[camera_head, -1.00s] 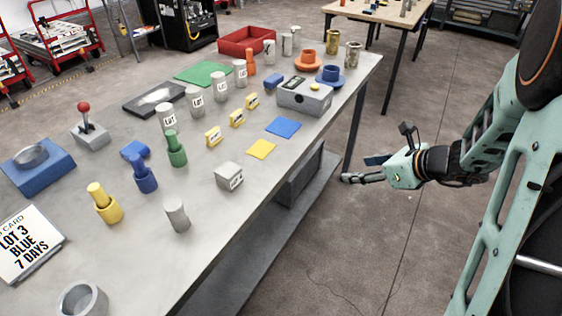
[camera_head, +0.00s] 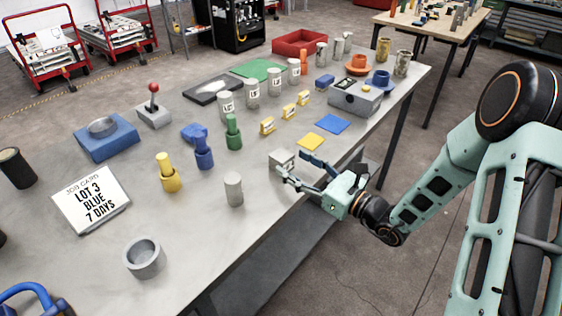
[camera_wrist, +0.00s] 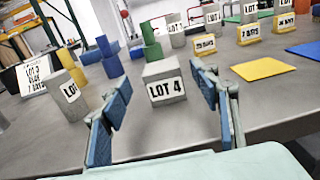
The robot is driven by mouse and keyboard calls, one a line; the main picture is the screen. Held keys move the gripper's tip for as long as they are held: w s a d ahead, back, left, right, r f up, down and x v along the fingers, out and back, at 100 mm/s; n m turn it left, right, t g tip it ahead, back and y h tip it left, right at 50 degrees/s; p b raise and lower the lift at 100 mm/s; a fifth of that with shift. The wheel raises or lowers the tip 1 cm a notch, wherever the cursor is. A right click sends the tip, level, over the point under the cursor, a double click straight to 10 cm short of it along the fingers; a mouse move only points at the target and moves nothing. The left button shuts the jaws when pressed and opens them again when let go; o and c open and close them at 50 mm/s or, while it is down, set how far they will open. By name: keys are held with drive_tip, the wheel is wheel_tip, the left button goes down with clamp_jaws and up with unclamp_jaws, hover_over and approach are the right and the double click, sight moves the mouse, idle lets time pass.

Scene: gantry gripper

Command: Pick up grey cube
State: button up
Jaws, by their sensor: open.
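The grey cube (camera_head: 281,160) sits on the table near its front edge. In the wrist view the cube (camera_wrist: 163,68) bears a "LOT 4" label and stands upright just beyond the fingers, centred between them. My gripper (camera_head: 292,167) is open at the table's front edge, its fingers pointing at the cube. In the wrist view my gripper (camera_wrist: 165,95) has blue-padded fingers spread wider than the cube, with nothing held. The nearer finger hides part of the cube in the head view.
A grey cylinder (camera_head: 234,190) stands left of the cube. A yellow square (camera_head: 312,142) and a blue square (camera_head: 334,124) lie flat to its right. Small yellow labelled blocks (camera_head: 267,126) and a green peg (camera_head: 233,132) stand behind. A grey cup (camera_head: 144,258) is at the front left.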

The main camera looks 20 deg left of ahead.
sight(289, 160)
drive_tip(key=x, duration=0.5)
drive_tip(key=shift+w+a, duration=0.15)
drive_tip(key=c, duration=1.5)
